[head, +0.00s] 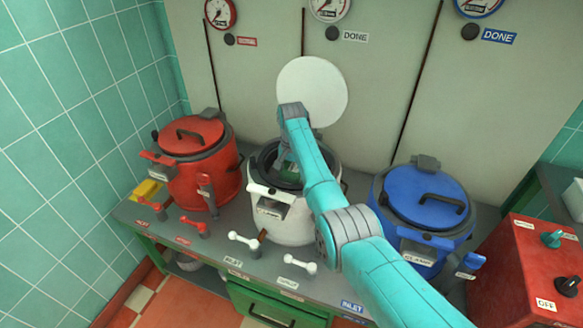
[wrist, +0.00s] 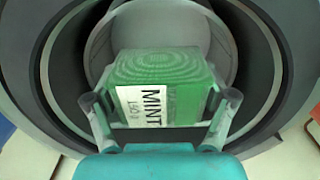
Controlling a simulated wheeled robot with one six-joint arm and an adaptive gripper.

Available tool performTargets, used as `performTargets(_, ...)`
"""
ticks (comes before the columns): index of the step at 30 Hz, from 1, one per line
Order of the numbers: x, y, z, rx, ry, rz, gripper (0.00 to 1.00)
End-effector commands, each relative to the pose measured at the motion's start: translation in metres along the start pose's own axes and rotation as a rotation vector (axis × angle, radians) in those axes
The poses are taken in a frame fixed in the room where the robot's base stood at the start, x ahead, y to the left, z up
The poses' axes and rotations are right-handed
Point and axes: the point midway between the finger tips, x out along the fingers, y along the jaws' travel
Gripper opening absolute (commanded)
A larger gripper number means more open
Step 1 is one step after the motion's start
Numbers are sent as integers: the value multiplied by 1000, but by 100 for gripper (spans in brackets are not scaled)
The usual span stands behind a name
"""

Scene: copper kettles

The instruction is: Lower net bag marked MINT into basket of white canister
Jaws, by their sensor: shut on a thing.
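The white canister (head: 282,226) stands in the middle of the bench with its round white lid (head: 313,92) raised behind it. In the wrist view, my gripper (wrist: 158,118) is shut on the green bag marked MINT (wrist: 160,75), with one finger at each side of it. The bag is inside the dark round mouth (wrist: 268,75) of the canister, over or in a pale grey basket (wrist: 222,45). I cannot tell whether the bag touches the basket floor. In the head view my arm hides most of the opening, and a bit of green shows there.
A red canister (head: 199,177) with a closed lid stands at left, a blue one (head: 424,205) at right. White levers (head: 299,264) and red levers (head: 194,226) stand along the bench front. A red control box (head: 527,268) is at far right. Gauges (head: 330,8) hang on the wall.

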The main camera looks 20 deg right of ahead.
Motion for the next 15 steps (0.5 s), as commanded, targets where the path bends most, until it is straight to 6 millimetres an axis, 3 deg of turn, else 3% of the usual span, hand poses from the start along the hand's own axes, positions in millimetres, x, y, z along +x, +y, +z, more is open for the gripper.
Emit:
performTargets(14, 8, 0, 0, 0, 1, -1, 43)
performTargets(15, 8, 0, 0, 0, 1, -1, 85)
